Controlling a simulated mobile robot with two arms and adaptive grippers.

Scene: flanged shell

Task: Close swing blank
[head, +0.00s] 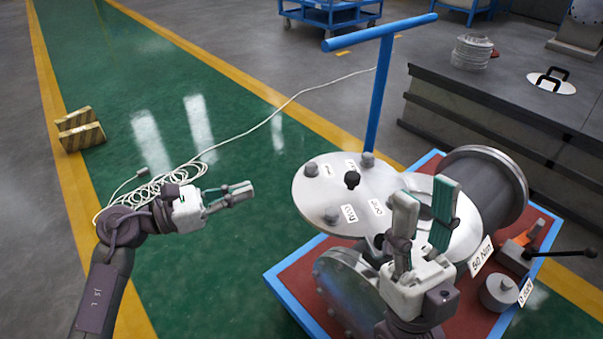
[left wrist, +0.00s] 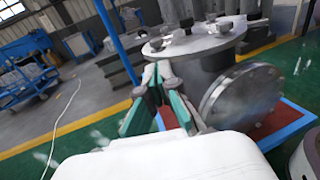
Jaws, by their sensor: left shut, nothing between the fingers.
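A pale flat round plate (head: 325,205) lies level on top of the flanged shell, with bolts, a black knob (head: 351,180) and small labels on it. I cannot tell for certain whether it is the swing blank. It also shows in the left wrist view (left wrist: 190,44). A second round flange disc (head: 345,290) stands upright below it, seen in the left wrist view (left wrist: 240,95) too. My left gripper (head: 246,192) is shut and empty, left of the plate and apart from it. My right gripper (head: 425,195) has its fingers apart, in front of the plate's right part, partly hiding it.
The shell's dark cylinder (head: 500,190) stands at the right on a red-topped, blue-edged stand (head: 300,270). A blue T-shaped post (head: 380,80) rises behind. A black lever (head: 565,253) and a 50 Nm label (head: 481,256) are at the right. A coiled cable (head: 165,185) lies on the green floor.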

